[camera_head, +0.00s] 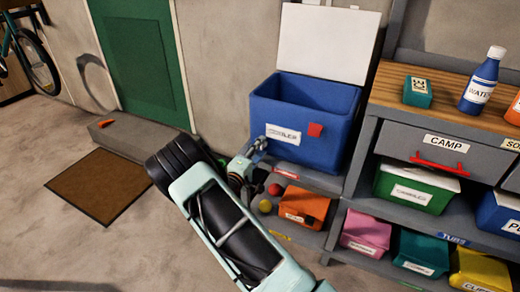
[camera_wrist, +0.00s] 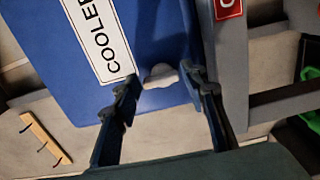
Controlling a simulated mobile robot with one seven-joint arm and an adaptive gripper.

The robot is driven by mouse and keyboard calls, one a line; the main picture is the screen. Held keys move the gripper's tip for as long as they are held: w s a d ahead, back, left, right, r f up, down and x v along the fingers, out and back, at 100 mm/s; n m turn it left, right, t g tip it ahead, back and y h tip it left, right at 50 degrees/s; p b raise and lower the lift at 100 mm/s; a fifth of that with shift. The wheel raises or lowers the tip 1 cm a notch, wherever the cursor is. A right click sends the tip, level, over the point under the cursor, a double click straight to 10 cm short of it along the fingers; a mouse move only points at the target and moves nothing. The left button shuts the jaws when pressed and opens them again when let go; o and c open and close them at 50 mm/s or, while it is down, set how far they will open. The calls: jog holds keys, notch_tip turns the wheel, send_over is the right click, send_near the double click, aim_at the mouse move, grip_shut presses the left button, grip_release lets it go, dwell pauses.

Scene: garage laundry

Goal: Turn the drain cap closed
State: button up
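The blue cooler (camera_head: 352,115) stands on a shelf with its white lid (camera_head: 328,42) raised. In the wrist view the cooler wall (camera_wrist: 60,60) fills much of the picture, beside its white COOLER label (camera_wrist: 100,38). The pale drain cap (camera_wrist: 160,75) sticks out low on that wall. My gripper (camera_wrist: 158,84) is open, with a dark fingertip on either side of the cap; I cannot tell whether either touches it. In the head view my gripper (camera_head: 257,150) is at the cooler's left end, and the cap is hidden.
Red and yellow balls and an orange bin (camera_head: 305,207) lie on the shelf below. To the right, a shelf unit holds a CAMP drawer (camera_head: 440,150), several bins and a water bottle (camera_head: 483,80). A brown mat (camera_head: 98,186) lies on the open floor at left.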

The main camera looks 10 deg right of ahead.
jog(key=shift+o, duration=0.9)
jog(key=v, duration=1.2)
jog(key=shift+d, duration=0.1)
